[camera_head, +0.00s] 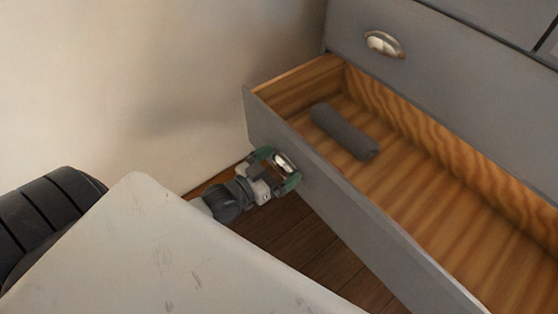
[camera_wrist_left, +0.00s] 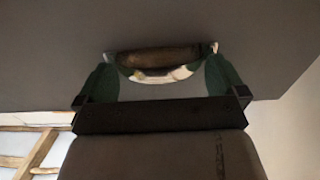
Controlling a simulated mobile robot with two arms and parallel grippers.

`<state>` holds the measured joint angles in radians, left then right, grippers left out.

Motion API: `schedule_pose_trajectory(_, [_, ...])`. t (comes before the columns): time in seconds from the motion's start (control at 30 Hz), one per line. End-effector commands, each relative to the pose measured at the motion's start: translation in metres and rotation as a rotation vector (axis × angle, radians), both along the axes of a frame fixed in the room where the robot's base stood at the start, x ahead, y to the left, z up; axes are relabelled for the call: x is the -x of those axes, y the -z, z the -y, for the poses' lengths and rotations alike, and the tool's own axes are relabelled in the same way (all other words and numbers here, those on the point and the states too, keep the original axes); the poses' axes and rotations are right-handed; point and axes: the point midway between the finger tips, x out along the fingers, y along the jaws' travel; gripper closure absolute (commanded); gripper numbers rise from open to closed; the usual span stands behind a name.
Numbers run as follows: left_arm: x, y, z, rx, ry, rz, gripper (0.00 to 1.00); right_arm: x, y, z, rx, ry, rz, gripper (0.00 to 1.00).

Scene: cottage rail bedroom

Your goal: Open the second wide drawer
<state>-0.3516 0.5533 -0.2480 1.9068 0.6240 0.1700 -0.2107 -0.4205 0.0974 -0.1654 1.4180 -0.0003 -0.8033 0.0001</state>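The grey wide drawer (camera_head: 345,215) stands pulled well out of the dresser, and its wooden inside shows in the head view. Its front (camera_wrist_left: 60,50) fills the upper part of the left wrist view. A metal cup handle (camera_head: 284,162) sits on that front and also shows in the wrist view (camera_wrist_left: 155,58). My left gripper (camera_head: 278,167) has its green fingers at the two ends of this handle, gripping it across its width; the fingers also show in the wrist view (camera_wrist_left: 162,70). My right gripper is out of view.
A dark grey rolled item (camera_head: 344,131) lies in the drawer. A closed drawer with a cup handle (camera_head: 384,44) is above it. A pale wall (camera_head: 150,70) stands to the left. Dark wooden floor (camera_head: 320,250) shows below the drawer front.

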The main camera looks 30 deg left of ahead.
Motion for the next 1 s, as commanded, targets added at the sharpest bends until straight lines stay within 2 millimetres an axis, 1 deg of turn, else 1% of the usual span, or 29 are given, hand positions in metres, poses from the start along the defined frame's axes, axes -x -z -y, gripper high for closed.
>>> schedule_pose_trajectory(0.17, [0.001, 0.000, -0.001, 0.000, 0.000, 0.000, 0.00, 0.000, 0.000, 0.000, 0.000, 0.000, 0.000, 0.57])
schedule_pose_trajectory(0.27, [0.008, 0.000, -0.003, -0.001, 0.000, -0.003, 0.00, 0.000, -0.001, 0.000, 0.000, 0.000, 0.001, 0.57])
schedule_pose_trajectory(0.4, [0.029, 0.000, -0.010, -0.003, 0.001, -0.004, 0.00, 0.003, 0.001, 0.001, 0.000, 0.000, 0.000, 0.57])
schedule_pose_trajectory(0.6, [0.065, 0.000, -0.024, -0.003, 0.000, -0.004, 0.00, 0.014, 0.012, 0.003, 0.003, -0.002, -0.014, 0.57])
schedule_pose_trajectory(0.7, [0.080, 0.000, -0.029, -0.001, 0.001, -0.005, 0.00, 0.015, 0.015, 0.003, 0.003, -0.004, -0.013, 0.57])
schedule_pose_trajectory(0.83, [0.094, 0.000, -0.034, -0.002, 0.000, -0.002, 0.00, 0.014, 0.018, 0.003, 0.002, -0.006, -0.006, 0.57])
schedule_pose_trajectory(1.0, [0.102, 0.000, -0.037, 0.000, 0.000, 0.000, 0.00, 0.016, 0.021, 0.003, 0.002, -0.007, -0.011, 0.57])
